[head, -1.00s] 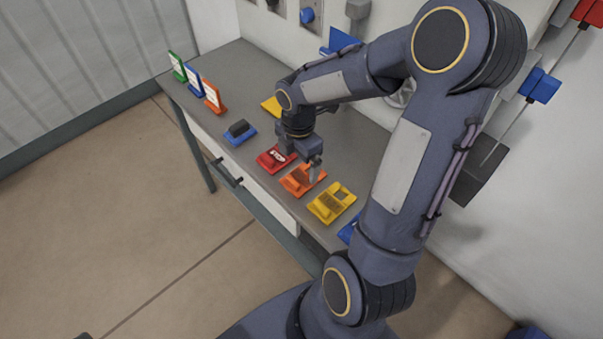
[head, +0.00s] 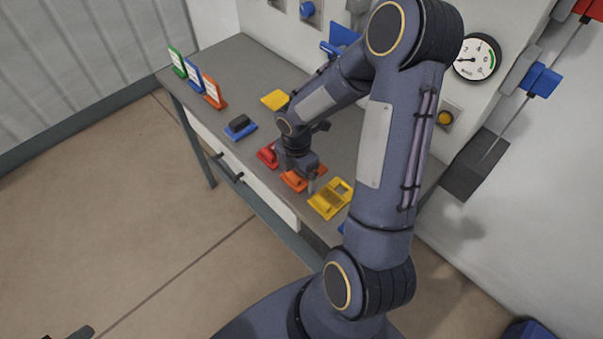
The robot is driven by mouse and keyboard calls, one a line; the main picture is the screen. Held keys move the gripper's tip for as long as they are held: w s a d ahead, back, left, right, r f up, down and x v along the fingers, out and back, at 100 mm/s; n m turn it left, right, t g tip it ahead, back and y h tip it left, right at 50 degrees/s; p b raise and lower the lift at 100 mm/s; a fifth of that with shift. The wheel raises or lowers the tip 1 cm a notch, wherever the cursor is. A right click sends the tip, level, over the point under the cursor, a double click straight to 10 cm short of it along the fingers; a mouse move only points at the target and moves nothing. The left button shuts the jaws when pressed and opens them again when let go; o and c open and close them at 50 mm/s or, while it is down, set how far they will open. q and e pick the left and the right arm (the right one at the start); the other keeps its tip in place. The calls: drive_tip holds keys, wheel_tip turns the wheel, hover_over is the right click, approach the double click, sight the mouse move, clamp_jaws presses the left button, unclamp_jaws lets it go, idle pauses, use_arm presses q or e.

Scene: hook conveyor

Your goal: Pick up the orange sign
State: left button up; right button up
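An orange piece (head: 292,181) lies on the grey table between a red piece (head: 267,154) and a yellow piece (head: 331,199). Another orange sign (head: 213,91), with a white face, stands upright at the table's far left. My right gripper (head: 301,178) points down directly over the lying orange piece and covers its middle. One finger shows at its right side; the other is hidden, so I cannot see whether it grips. Only a dark tip, apparently of my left gripper (head: 72,333), shows at the bottom left edge.
The grey table (head: 232,64) stands against the wall. Green (head: 178,63) and blue (head: 194,77) signs stand beside the upright orange one. A blue piece with a dark top (head: 240,128) and a yellow piece (head: 275,99) lie nearby. A gauge (head: 477,57) is on the wall.

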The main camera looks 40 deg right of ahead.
drive_tip(key=c, duration=1.1)
drive_tip(key=shift+r, duration=0.15)
